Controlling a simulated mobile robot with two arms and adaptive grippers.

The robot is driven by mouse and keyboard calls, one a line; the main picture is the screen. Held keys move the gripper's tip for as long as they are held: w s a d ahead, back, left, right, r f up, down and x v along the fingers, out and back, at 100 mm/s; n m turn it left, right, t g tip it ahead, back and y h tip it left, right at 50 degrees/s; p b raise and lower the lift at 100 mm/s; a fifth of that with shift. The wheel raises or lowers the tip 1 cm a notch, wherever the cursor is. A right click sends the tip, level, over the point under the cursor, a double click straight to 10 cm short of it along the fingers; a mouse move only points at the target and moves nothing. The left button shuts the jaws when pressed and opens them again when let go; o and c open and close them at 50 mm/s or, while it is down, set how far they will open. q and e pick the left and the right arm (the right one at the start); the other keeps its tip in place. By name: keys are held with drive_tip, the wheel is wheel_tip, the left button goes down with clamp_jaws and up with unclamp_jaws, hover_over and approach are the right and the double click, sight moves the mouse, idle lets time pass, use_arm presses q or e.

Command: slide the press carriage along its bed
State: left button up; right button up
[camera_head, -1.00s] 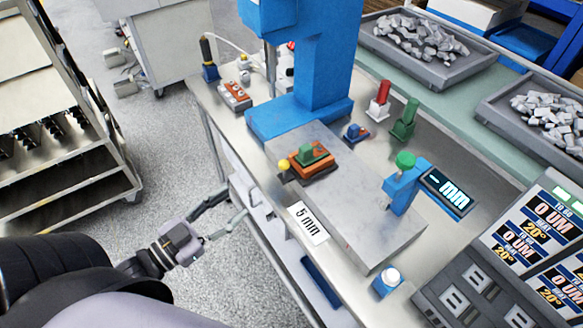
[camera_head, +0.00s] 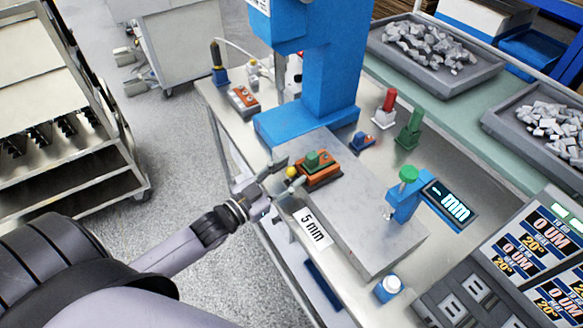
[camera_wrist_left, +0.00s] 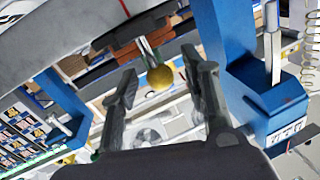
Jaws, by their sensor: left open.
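The press carriage (camera_head: 323,177) is an orange-brown block with a green part on top, sitting on the grey metal bed (camera_head: 350,212). A yellow ball knob (camera_head: 291,172) sticks out on its left side. My left gripper (camera_head: 282,176) is open, with its fingers at either side of the knob. In the left wrist view, the knob (camera_wrist_left: 160,77) on its metal stem lies between and beyond the open fingertips (camera_wrist_left: 165,82); I see no contact. My right gripper is not in view.
The blue press column (camera_head: 330,70) stands behind the carriage. A blue gauge with a green knob (camera_head: 409,174) and a display (camera_head: 449,200) stand at the bed's right. A "5 mm" label (camera_head: 313,229) is on the front edge. A white button (camera_head: 392,284) is near right.

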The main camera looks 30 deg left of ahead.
use_arm(q)
drive_tip(key=shift+w+d, duration=0.25)
drive_tip(key=shift+w, duration=0.4)
drive_tip(key=shift+c, duration=0.2)
clamp_jaws()
idle(0.3)
